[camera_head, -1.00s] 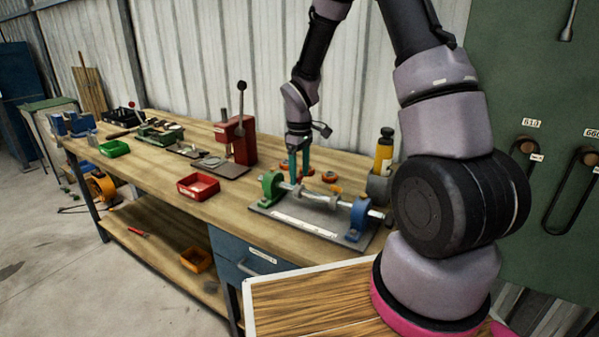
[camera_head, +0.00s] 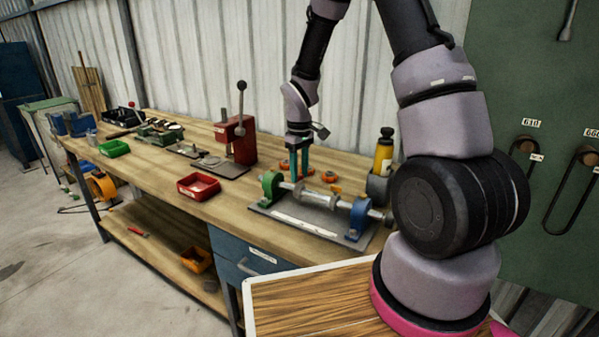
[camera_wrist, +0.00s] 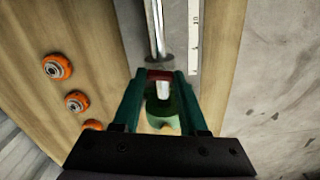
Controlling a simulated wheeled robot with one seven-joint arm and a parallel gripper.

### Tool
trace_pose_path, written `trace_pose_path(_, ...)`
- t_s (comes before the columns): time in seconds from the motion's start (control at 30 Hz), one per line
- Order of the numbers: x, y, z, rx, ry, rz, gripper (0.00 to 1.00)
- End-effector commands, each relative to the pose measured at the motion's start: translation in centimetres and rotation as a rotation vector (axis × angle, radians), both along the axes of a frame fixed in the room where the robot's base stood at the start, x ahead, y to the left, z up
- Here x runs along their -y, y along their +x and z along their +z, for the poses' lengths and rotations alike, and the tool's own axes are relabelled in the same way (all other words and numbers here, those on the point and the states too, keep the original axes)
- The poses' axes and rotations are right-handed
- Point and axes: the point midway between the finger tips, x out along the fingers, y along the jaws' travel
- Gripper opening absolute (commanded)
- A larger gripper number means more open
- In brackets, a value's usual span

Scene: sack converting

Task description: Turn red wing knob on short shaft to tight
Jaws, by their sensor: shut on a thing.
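The shaft rig has a green bearing block (camera_head: 271,184) and a blue bearing block (camera_head: 357,218) on a grey plate, with a metal shaft (camera_head: 318,196) across them. My gripper (camera_head: 298,177) points down at the green-block end. In the wrist view my gripper's teal fingers (camera_wrist: 160,77) are shut on the red wing knob (camera_wrist: 158,74), on the shaft's line. The green block (camera_wrist: 163,112) shows between the fingers, below the knob.
Orange ring-shaped parts (camera_wrist: 57,67) lie on the bench beside the rig. A yellow bottle (camera_head: 383,152) stands in a grey holder at the back right. A red tray (camera_head: 198,186) and a red lever press (camera_head: 237,140) are to the left.

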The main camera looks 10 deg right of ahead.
Motion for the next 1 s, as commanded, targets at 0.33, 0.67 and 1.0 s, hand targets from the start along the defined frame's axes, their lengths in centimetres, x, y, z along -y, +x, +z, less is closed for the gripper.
trace_pose_path(0.33,-0.04,0.04,0.06,0.001,-0.001,-0.322,0.0)
trace_pose_path(0.67,-0.05,0.05,0.06,0.002,0.0,-0.637,0.0)
trace_pose_path(1.0,-0.03,0.06,0.07,0.002,-0.001,-0.959,0.0)
